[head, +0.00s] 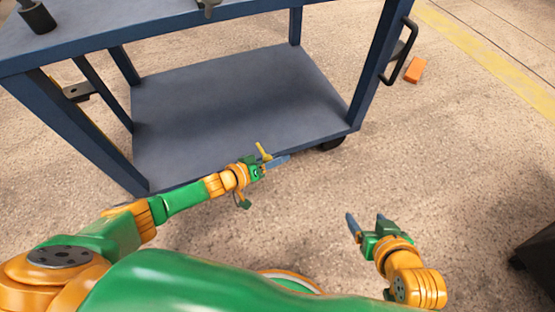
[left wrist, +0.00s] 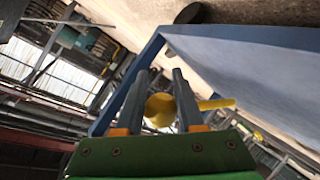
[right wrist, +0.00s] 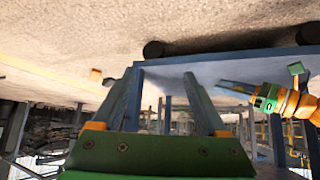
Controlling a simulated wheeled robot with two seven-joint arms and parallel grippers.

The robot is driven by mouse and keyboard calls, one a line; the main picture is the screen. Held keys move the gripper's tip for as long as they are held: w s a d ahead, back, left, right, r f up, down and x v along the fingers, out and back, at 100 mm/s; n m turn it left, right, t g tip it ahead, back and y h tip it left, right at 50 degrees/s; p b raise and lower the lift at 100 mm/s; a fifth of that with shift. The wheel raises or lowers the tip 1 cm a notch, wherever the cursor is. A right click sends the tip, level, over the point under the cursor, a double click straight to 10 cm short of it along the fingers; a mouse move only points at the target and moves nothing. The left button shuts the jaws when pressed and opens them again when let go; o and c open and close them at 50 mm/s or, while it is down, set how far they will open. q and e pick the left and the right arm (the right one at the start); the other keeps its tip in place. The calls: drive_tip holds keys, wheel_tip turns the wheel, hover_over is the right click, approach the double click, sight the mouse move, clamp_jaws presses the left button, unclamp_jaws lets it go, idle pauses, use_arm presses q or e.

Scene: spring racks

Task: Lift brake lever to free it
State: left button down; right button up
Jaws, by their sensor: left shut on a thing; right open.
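The yellow brake lever (head: 264,152) is at the front edge of the blue cart's lower shelf (head: 230,100). My left gripper (head: 277,162) is shut on the lever. In the left wrist view the lever's rounded yellow part (left wrist: 160,109) sits between the two fingers, and a yellow rod sticks out to the right past one finger. The lever's lower mount is hidden by the gripper.
The cart has a blue upper shelf (head: 110,32) with a dark cylindrical part (head: 38,17) on it. A black handle (head: 403,52) is on its right side. An orange block (head: 414,69) lies on the floor. A dark object (head: 538,250) stands at the lower right. The floor between is clear.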

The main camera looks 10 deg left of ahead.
sight(264, 161)
use_arm(q)
drive_tip(key=shift+w+a+r+p, duration=0.25)
drive_tip(key=shift+a+r+p, duration=0.15)
drive_tip(key=shift+r, duration=0.1)
use_arm(e)
drive_tip(key=s+d+f+g, duration=0.1)
drive_tip(key=s+f+g, duration=0.2)
drive_tip(key=s, duration=0.3)
drive_tip(key=shift+s+d+f+g+h, duration=0.15)
drive_tip(key=shift+s+d+g+h, duration=0.15)
drive_tip(key=shift+g+h, duration=0.15)
use_arm(q)
drive_tip(key=c, duration=0.5)
unclamp_jaws()
drive_tip(key=shift+s+d, duration=0.1)
drive_tip(key=shift+c, duration=0.2)
drive_tip(key=shift+s+r, duration=0.1)
drive_tip(key=shift+s, duration=0.05)
drive_tip(key=p+v, duration=0.4)
drive_tip(key=v, duration=0.2)
drive_tip(key=shift+r, duration=0.1)
drive_tip(key=shift+s+a, duration=0.2)
drive_tip(key=shift+a, duration=0.15)
use_arm(e)
wheel_tip(264, 161, down, 9)
drive_tip(key=s+g, duration=0.1)
drive_tip(key=shift+s+d+g, duration=0.2)
drive_tip(key=shift+d+g, duration=0.05)
drive_tip(key=shift+g, duration=0.1)
